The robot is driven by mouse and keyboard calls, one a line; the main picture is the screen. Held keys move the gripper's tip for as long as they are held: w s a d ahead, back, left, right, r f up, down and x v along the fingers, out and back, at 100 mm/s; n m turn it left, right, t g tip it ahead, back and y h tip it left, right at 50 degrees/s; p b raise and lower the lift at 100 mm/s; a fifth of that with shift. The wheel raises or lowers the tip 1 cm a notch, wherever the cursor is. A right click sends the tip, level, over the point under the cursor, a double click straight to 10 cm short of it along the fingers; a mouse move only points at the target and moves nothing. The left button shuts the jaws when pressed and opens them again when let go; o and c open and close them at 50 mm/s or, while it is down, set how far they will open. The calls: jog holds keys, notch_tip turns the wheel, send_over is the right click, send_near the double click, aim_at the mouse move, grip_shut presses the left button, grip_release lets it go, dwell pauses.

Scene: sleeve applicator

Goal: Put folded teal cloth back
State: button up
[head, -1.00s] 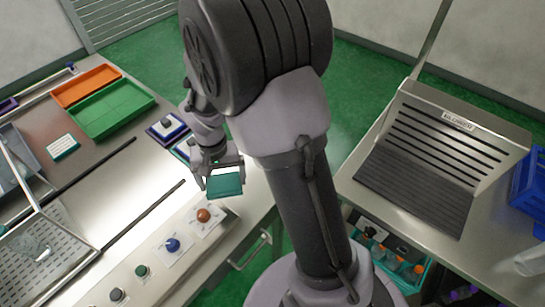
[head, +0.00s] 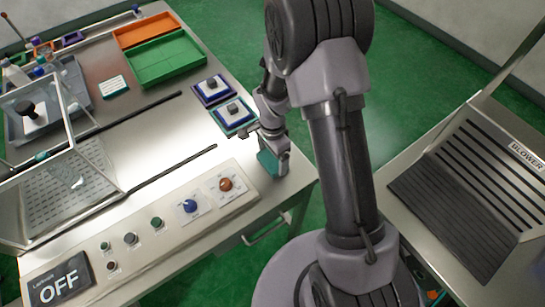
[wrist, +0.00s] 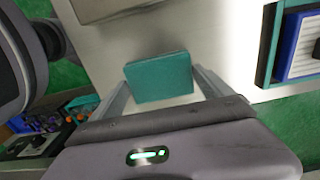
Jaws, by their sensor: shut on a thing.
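The folded teal cloth (head: 267,163) is a small flat block at the right end of the left-hand steel table. In the wrist view the cloth (wrist: 160,77) lies between the two fingers of my gripper (wrist: 163,88). My gripper (head: 272,157) is shut on it in the head view. Most of the cloth's far side is hidden by the gripper there. I cannot tell whether the cloth touches the tabletop.
A green tray (head: 186,72) and an orange tray (head: 148,28) lie at the back. Two framed pads with black knobs (head: 212,88) (head: 234,113) sit left of my gripper. A control panel (head: 205,207) runs along the front. A blower bench (head: 455,190) stands right.

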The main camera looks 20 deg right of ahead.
jog(key=shift+r, duration=0.1)
jog(key=o, duration=0.9)
